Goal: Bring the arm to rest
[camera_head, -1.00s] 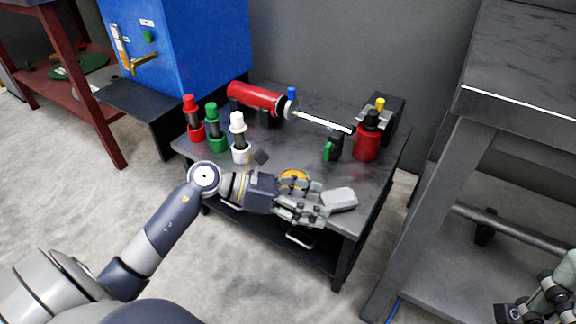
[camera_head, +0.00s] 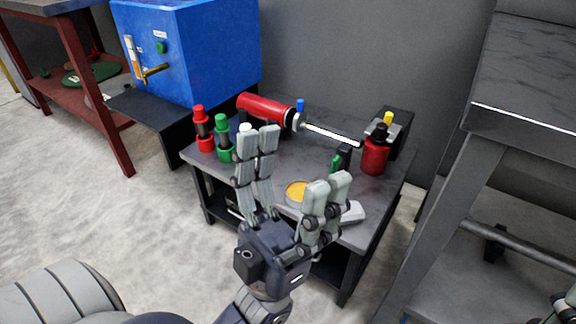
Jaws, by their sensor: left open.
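My left gripper (camera_head: 292,183) is in the middle of the head view, its fingers spread apart and pointing up the picture. It is open, with nothing between its fingers. It shows in front of the small dark table (camera_head: 352,128), and its fingers hide part of the tabletop and most of a white-topped bottle (camera_head: 245,128). My left arm comes in from the bottom edge below it. At the lower right edge only a small part of my right arm shows; its gripper fingers are not seen.
A blue cabinet (camera_head: 200,60) stands behind left, a grey bench (camera_head: 530,110) right.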

